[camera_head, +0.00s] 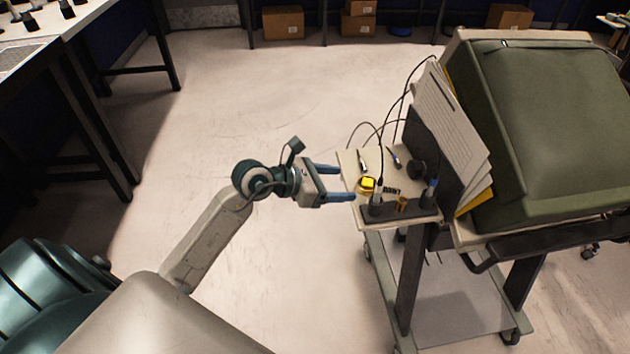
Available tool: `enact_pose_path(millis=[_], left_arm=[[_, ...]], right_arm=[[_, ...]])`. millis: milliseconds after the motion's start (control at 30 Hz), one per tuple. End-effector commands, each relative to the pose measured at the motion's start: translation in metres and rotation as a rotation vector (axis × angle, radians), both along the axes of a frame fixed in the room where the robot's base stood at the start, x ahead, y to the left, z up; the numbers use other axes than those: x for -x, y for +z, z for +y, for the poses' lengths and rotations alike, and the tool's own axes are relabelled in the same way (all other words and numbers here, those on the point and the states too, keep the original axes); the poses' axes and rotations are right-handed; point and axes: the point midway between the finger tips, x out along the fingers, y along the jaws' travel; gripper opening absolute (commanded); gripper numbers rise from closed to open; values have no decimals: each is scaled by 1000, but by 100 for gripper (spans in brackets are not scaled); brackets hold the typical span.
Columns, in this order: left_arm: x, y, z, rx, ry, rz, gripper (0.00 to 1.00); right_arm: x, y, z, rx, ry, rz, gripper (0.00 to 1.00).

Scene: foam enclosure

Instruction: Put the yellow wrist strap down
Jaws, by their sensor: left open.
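The yellow wrist strap (367,184) is a small bright yellow item lying on the cream side shelf of the cart (347,160). My left gripper (346,183) comes in from the left at the shelf's left edge. Its two blue fingers are apart and point right toward the strap, with nothing seen between them. The strap sits just beyond the fingertips; whether a finger touches it cannot be told. My right gripper is not in view.
Cables loop behind. Dark-legged benches stand upper left; the floor between is clear.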

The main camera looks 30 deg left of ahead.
Motion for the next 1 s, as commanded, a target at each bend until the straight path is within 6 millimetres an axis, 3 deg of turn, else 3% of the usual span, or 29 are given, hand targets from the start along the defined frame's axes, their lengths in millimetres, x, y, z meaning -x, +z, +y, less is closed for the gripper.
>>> enact_pose_path(millis=[400, 767, 867, 1000], left_arm=[[34, 17, 30, -5, 1, 1, 67], [41, 23, 35, 4, 0, 0, 67], [43, 27, 29, 70, 3, -6, 67], [48, 51, 10, 388, 41, -25, 67]], right_arm=[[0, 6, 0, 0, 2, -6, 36], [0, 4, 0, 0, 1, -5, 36], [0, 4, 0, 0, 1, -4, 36], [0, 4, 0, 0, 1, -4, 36]])
